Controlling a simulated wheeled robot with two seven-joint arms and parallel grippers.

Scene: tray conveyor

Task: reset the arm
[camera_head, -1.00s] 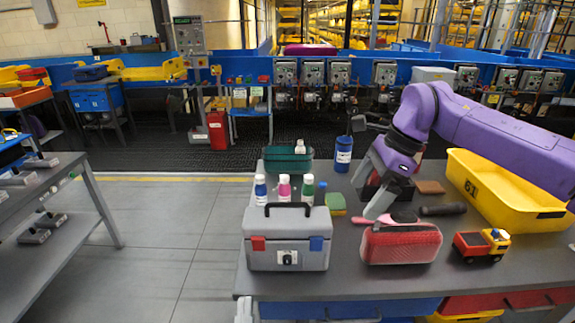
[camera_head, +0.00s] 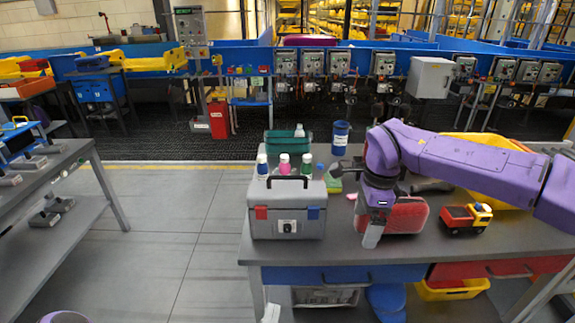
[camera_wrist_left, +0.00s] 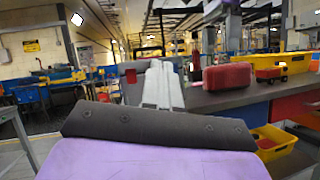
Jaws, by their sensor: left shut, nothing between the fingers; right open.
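My right gripper (camera_head: 374,228) hangs from the purple arm coming in from the right. It points down in front of the left end of the red case (camera_head: 408,217). Its fingers overlap each other here, and nothing shows in them. Only pale tips, likely of my left gripper (camera_head: 270,313), show at the bottom edge of the head view, below the front of the table. In the left wrist view my left gripper (camera_wrist_left: 163,85) has its pale fingers together and empty. The red case also shows there (camera_wrist_left: 228,77), to the right of the fingers.
The grey table (camera_head: 335,246) bears a grey toolbox (camera_head: 310,224), bottles, a green bin (camera_head: 285,136), a blue cup (camera_head: 340,138), a toy truck (camera_head: 466,218) and a yellow bin (camera_head: 508,194). Open floor (camera_head: 180,225) lies left of the table.

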